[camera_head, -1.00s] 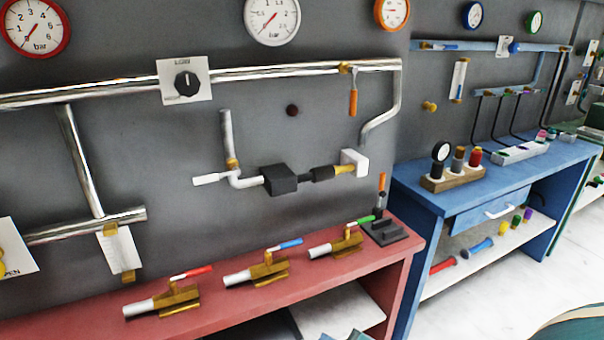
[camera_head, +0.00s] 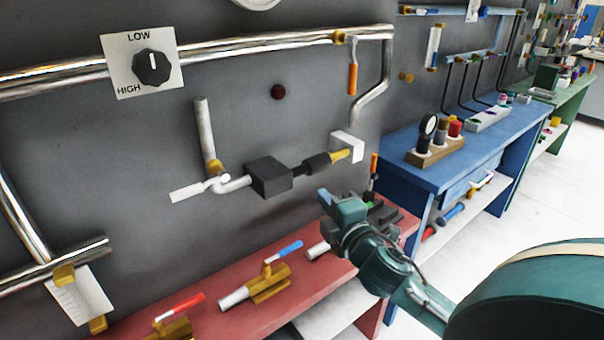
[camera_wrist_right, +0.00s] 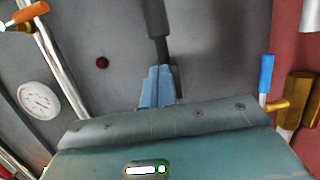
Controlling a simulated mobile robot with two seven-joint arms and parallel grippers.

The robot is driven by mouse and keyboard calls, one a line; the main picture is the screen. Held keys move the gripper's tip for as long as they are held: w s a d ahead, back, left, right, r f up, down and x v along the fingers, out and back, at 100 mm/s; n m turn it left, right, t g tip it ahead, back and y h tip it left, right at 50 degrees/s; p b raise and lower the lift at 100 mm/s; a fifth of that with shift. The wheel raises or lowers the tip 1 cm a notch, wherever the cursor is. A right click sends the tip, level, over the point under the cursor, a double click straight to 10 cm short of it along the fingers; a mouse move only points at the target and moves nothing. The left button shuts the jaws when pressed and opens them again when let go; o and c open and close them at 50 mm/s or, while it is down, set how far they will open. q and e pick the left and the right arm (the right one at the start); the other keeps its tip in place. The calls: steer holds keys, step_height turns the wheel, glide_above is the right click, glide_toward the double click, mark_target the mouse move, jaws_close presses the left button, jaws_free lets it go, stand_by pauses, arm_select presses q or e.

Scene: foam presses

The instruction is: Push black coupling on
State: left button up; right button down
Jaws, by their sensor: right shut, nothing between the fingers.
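The black coupling (camera_head: 318,163) is a short dark cylinder on the wall pipework. It sits between the black box (camera_head: 268,178) and a brass fitting (camera_head: 342,156) that enters a white block (camera_head: 347,146). A thin dark stem joins the coupling to the box. My right gripper (camera_head: 325,197) is below the coupling in the head view, apart from it, with blue fingers shut and empty. In the right wrist view, the shut fingers (camera_wrist_right: 157,84) point toward the pipework, with the coupling (camera_wrist_right: 156,18) at the top. The fingers hide part of the box. My left gripper is not in view.
The red bench (camera_head: 215,290) below carries brass valves with a red (camera_head: 180,306) and a blue handle (camera_head: 284,251). A chrome pipe (camera_head: 260,48) runs above. A blue bench (camera_head: 400,172) stands to the right.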

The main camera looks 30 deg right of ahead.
mark_target(320, 167)
steer(key=shift+s, duration=0.1)
steer(key=w+d+p, duration=0.1)
steer(key=w, duration=0.9)
steer(key=shift+d, duration=0.3)
steer(key=d, duration=0.5)
steer(key=shift+w+p, duration=0.15)
steer(key=shift+p, duration=0.15)
steer(key=shift+a, duration=0.15)
